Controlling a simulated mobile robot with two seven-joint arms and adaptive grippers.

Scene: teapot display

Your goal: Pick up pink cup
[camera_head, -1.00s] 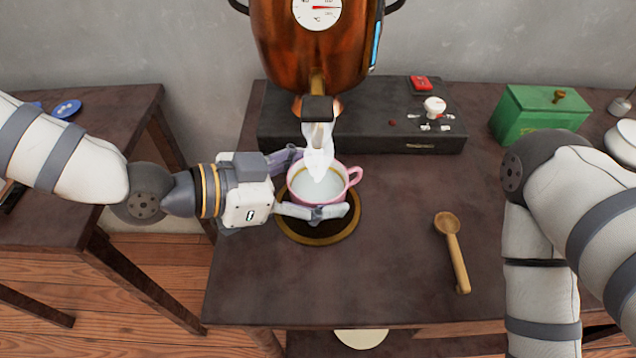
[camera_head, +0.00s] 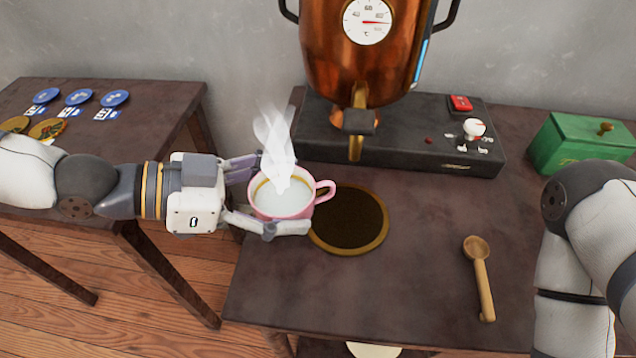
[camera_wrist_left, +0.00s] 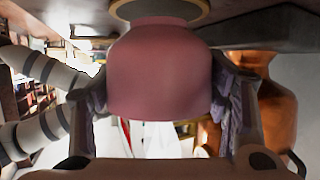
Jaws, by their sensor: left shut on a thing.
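The pink cup (camera_head: 283,206) is upright, with its handle to the right and pale steaming liquid inside. My left gripper (camera_head: 270,196) is shut on the cup, one finger on its far side and one on its near side. They hold it at the table's left edge, left of the dark round mat (camera_head: 348,222) with a gold rim. In the left wrist view the cup (camera_wrist_left: 160,72) fills the space between the fingers (camera_wrist_left: 165,105). My right arm shows at the right edge, but its gripper is out of view.
A copper boiler (camera_head: 362,60) with a spout (camera_head: 357,135) stands over a black base (camera_head: 420,148). A wooden scoop (camera_head: 480,275) and a green box (camera_head: 580,145) are to the right. A side table at left holds blue discs (camera_head: 79,97); a gap separates the tables.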

